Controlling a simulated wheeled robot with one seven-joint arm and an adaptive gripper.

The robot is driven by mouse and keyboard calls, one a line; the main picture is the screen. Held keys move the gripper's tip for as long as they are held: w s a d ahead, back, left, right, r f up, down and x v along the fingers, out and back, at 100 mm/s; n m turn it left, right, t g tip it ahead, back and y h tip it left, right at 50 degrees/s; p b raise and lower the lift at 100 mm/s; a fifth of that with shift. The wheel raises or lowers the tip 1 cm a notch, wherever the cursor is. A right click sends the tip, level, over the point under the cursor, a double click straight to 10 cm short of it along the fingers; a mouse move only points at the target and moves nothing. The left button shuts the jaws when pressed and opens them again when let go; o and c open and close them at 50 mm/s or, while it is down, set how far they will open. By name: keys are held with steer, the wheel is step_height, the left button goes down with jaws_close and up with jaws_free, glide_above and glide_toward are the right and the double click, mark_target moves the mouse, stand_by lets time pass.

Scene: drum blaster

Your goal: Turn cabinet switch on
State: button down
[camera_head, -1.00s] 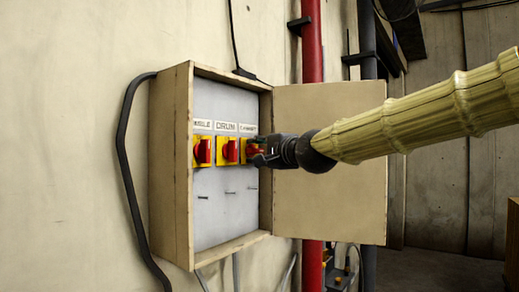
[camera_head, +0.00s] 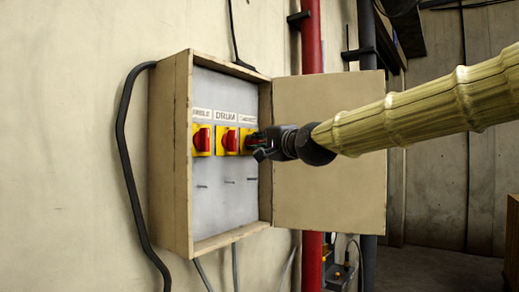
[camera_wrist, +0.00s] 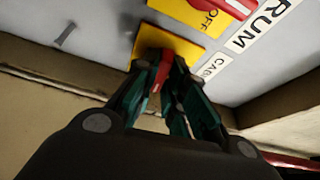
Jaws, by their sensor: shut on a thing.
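The cabinet switch is the rightmost of three in the open box, a yellow plate (camera_head: 243,135) under a white label. Its red knob (camera_wrist: 163,68) shows between my fingers in the wrist view, standing out from the yellow plate (camera_wrist: 198,50). My gripper (camera_head: 257,146) reaches in from the right and is shut on this knob; it hides most of the switch in the head view. The wrist view shows both dark green fingers of my gripper (camera_wrist: 160,82) at the knob's sides. The knob's on or off position cannot be read.
The drum switch (camera_head: 229,142) is close to the left of my gripper, with another red-yellow switch (camera_head: 202,141) beyond it. The box's open door (camera_head: 330,190) is behind my arm on the right. The box's side wall (camera_head: 265,195) is close to my gripper.

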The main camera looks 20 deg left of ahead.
steer(key=n+y+b, duration=0.1)
steer(key=n+b, duration=0.1)
steer(key=n, duration=0.2)
steer(key=n+y+b, duration=0.2)
steer(key=n+b, duration=0.1)
steer(key=n, duration=0.1)
steer(key=n+g+y+b, duration=0.1)
steer(key=n+y+b, duration=0.1)
steer(key=n, duration=0.2)
steer(key=shift+w+d+f+n+b, duration=0.1)
steer(key=shift+w+f+n+b, duration=0.2)
steer(key=shift+n+b, duration=0.1)
steer(key=n+g+y+p, duration=0.1)
steer(key=n+p, duration=0.2)
steer(key=shift+r+n, duration=0.15)
steer(key=shift+n, duration=0.15)
steer(key=shift+n+g+y+p, duration=0.3)
steer(key=shift+n+g+p, duration=0.3)
steer(key=shift+n+p, duration=0.35)
steer(key=n+p, duration=0.1)
steer(key=n+g+p, duration=0.1)
steer(key=shift+w+f+n+g+y, duration=0.1)
steer(key=shift+f+n+g+y, duration=0.1)
steer(key=shift+n+g+y, duration=0.15)
steer(key=shift+f, duration=0.1)
steer(key=c, duration=1.5)
jaws_free()
